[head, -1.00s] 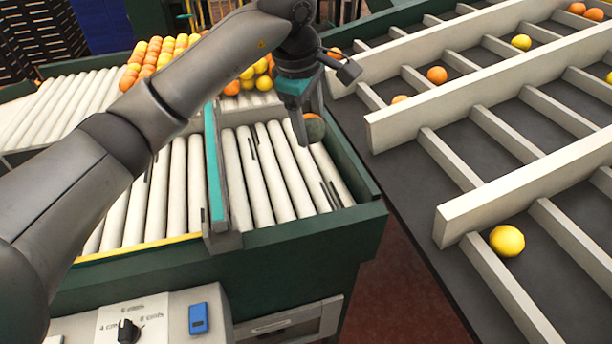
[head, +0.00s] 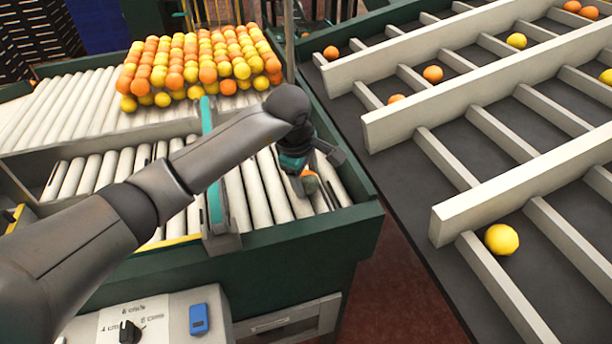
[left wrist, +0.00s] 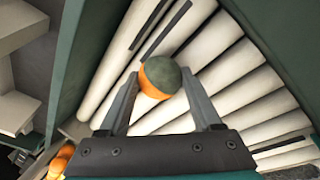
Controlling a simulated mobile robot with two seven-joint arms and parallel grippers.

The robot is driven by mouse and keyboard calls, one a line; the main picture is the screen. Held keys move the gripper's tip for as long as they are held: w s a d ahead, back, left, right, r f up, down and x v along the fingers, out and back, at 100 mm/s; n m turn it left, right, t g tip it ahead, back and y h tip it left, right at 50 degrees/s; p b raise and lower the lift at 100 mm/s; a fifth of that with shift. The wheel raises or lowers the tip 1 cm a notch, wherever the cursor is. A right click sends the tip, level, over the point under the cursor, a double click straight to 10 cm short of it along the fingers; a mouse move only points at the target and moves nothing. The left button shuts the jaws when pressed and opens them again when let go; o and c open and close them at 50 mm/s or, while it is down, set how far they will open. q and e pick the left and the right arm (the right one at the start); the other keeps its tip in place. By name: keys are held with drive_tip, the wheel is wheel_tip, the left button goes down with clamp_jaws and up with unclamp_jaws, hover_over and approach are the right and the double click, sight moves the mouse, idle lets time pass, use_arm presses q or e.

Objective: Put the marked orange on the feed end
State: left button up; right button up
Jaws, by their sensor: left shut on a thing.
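The marked orange (left wrist: 160,77) is half orange and half dark green in the left wrist view. It sits between the fingertips of my left gripper (left wrist: 158,90), which is shut on it. In the head view the orange (head: 311,184) shows small below my left gripper (head: 306,182), low over the white rollers (head: 263,192) at the front right of the green-framed roller bed. I cannot tell whether it touches the rollers. My arm hides part of the bed. My right gripper is not in view.
A teal divider (head: 214,203) splits the roller bed lengthwise. Many oranges and yellow fruits (head: 195,65) are heaped at the back. To the right, a dark sorting table (head: 445,215) with pale dividers holds scattered fruit, including a yellow one (head: 501,239).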

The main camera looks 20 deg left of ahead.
use_arm(q)
drive_tip(key=o, duration=1)
drive_tip(key=shift+f, duration=0.15)
drive_tip(key=shift+c, duration=0.2)
drive_tip(key=o, duration=0.4)
drive_tip(key=shift+o, duration=0.2)
drive_tip(key=shift+r, duration=0.2)
drive_tip(key=shift+r, duration=0.3)
drive_tip(key=v, duration=1.1)
drive_tip(key=shift+s+r+b, duration=0.2)
drive_tip(key=shift+b, duration=0.1)
